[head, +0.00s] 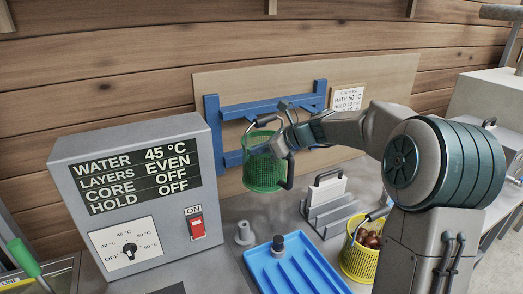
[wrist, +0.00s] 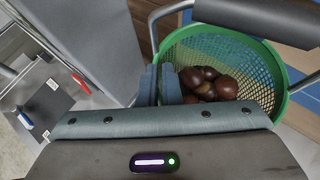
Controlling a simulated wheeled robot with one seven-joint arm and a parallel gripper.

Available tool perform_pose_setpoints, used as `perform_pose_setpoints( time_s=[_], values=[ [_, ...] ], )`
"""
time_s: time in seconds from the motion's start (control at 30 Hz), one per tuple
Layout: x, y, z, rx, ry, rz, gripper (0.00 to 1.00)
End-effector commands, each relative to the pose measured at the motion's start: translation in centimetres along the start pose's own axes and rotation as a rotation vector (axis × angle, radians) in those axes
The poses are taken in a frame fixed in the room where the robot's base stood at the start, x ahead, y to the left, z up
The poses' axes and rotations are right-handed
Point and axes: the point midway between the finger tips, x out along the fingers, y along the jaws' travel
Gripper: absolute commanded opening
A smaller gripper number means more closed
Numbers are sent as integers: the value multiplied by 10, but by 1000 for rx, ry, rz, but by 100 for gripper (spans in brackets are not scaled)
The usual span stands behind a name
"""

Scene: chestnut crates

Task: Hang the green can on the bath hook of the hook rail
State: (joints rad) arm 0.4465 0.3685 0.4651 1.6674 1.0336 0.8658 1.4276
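The green can (head: 264,172) is a mesh basket in front of the blue hook rail (head: 265,109) on the back wall. In the wrist view the can (wrist: 262,58) holds several brown chestnuts (wrist: 215,84). Its dark handle grip (wrist: 255,18) crosses the top of that view. My gripper (head: 283,145) is at the can's upper right side. In the wrist view its fingers (wrist: 160,84) are close together at the can's near rim and appear shut on it. The can is above the counter. My gripper partly hides the rail's hooks, and I cannot tell whether the can touches one.
A grey control box (head: 140,190) stands at left. Below the can are a blue ribbed tray (head: 290,270) and a small grey knobbed piece (head: 244,233). A grey rack (head: 328,210) and a yellow basket of chestnuts (head: 358,262) stand to the right. A sign (head: 348,98) is beside the rail.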

Motion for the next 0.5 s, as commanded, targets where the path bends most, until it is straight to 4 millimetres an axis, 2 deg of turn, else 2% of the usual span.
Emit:
perform_pose_setpoints(
  time_s=[0.5],
  values=[
    [19, -17, 12, -2, -3, 0, 0]
  ],
)
